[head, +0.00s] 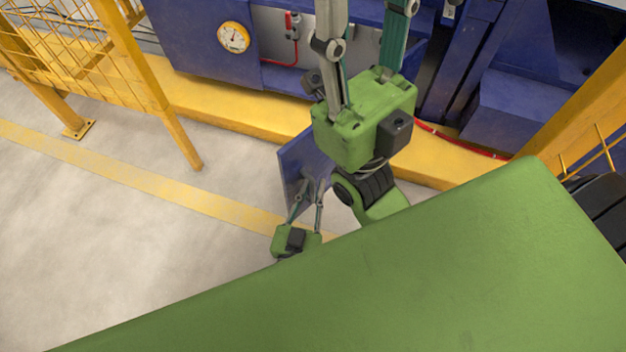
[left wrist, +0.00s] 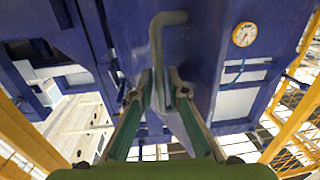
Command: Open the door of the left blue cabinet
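The blue cabinet (head: 185,45) stands at the top of the head view. In the left wrist view a blue door-like panel (left wrist: 205,50) carries a bent grey handle (left wrist: 157,48). I cannot tell whether that panel is a door.
A round gauge (head: 234,37) and a grey panel with a red tube (head: 296,45) are on the blue front. A yellow kerb (head: 225,112) runs along its foot. Yellow fencing (head: 140,80) stands at left and right. The floor at left is clear.

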